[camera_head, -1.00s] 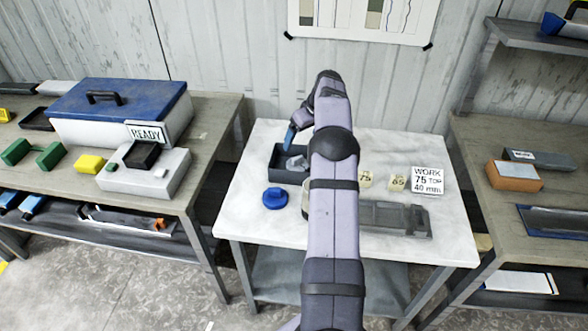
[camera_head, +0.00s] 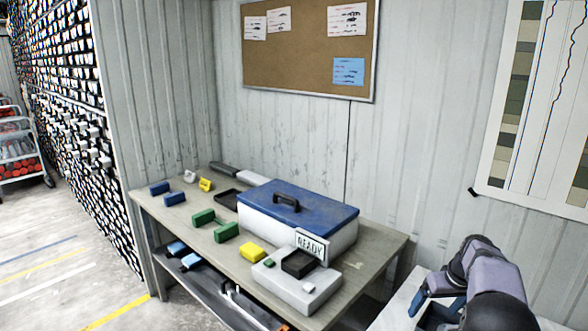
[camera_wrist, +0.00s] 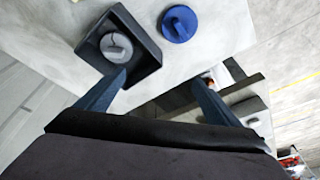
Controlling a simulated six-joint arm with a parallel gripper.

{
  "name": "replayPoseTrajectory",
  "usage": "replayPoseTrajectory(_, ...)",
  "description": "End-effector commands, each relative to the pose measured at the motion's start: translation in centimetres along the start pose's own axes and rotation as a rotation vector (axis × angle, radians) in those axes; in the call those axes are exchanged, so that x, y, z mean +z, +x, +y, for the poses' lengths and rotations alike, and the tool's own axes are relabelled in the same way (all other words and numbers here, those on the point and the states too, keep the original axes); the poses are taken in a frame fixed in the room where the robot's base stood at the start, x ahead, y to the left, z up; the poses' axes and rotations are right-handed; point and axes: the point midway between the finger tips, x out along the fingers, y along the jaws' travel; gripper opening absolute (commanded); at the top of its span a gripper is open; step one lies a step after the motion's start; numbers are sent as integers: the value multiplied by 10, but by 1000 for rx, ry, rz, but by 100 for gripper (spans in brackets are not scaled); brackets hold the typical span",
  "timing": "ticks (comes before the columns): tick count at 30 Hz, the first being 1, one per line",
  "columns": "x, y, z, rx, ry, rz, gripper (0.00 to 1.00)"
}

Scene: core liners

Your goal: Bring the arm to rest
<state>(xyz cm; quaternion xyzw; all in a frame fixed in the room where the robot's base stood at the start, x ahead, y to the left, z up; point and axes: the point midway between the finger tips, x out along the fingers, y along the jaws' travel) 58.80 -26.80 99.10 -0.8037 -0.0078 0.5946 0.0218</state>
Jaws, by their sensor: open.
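My arm (camera_head: 495,290) shows at the lower right corner of the head view, bent over the white-topped table (camera_head: 396,302). My gripper (camera_wrist: 158,78) is in the wrist view with its two blue fingers spread wide apart and nothing between them. Its left fingertip overlaps the near edge of a dark open tray (camera_wrist: 151,80) in the picture; I cannot tell the height between them. A grey round piece (camera_wrist: 117,46) lies in the tray. A blue round cap (camera_wrist: 179,23) lies on the table beside the tray.
On the left bench (camera_head: 165,215) stand a blue-lidded case (camera_head: 335,212), a READY sign (camera_head: 311,245), a grey device (camera_head: 300,288), green blocks (camera_head: 226,232) and a yellow block (camera_head: 251,252). Floor at the left (camera_head: 60,265) is clear.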

Motion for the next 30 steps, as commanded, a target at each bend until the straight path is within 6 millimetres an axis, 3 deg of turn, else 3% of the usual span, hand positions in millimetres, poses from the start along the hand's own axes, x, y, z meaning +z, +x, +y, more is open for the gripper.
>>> replayPoseTrajectory(1,5,-6,-25,-4,-4,-17,87)
replayPoseTrajectory(3,16,-12,-54,-9,1,-44,87)
replayPoseTrajectory(8,53,-24,-115,-12,5,-100,87)
replayPoseTrajectory(15,133,-41,-193,-3,2,-182,87)
replayPoseTrajectory(18,173,-47,-218,6,-2,-213,87)
replayPoseTrajectory(24,249,-54,-249,25,-14,-262,87)
replayPoseTrajectory(30,295,-56,-260,39,-20,-289,87)
